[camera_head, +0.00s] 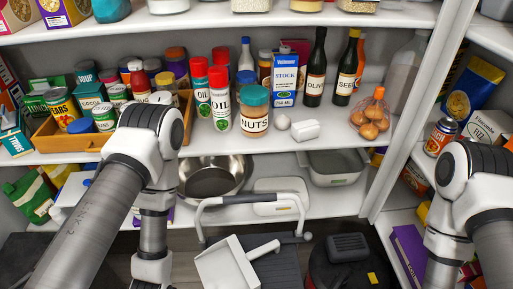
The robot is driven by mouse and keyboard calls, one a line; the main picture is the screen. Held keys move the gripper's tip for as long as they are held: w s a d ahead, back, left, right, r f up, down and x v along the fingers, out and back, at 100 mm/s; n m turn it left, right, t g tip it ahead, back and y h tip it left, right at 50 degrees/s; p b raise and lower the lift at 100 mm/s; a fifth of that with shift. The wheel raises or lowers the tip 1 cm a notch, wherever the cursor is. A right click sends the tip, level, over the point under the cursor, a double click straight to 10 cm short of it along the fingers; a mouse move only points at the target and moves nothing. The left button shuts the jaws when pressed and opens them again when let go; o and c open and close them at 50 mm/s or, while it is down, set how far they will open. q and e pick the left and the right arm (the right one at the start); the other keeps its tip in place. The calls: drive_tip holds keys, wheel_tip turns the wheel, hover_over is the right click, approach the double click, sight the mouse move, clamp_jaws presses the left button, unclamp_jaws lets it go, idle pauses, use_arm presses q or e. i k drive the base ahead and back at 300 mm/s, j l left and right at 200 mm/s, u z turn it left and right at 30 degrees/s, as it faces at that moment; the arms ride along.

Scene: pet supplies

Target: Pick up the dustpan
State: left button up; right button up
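A white dustpan (223,264) is at the bottom centre, its open pan toward the lower left and its short handle (263,249) pointing to the upper right. Its lower edge is cut off by the bottom of the picture. It appears to rest on or against a dark grey stepped object; the exact contact is unclear. My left arm stands left of the dustpan and my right arm is at the far right. Both arms run down out of the picture, so neither gripper is visible.
A step stool (264,200) with a pale curved rail stands right behind the dustpan. A dark round device (345,262) lies on the floor to the right. Behind are pantry shelves with a steel bowl (213,177), jars and bottles. A side shelf holds a purple box (408,252).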

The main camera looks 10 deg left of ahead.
sight(226, 264)
drive_tip(key=k, duration=0.4)
drive_tip(key=k+l+u, duration=0.1)
drive_tip(key=u, duration=0.3)
drive_tip(key=k+u, duration=0.2)
drive_tip(key=u, duration=0.2)
drive_tip(key=k+u, duration=0.15)
drive_tip(key=u, duration=0.25)
drive_tip(key=k+u, duration=0.1)
drive_tip(key=u, duration=0.3)
drive_tip(key=k, duration=0.1)
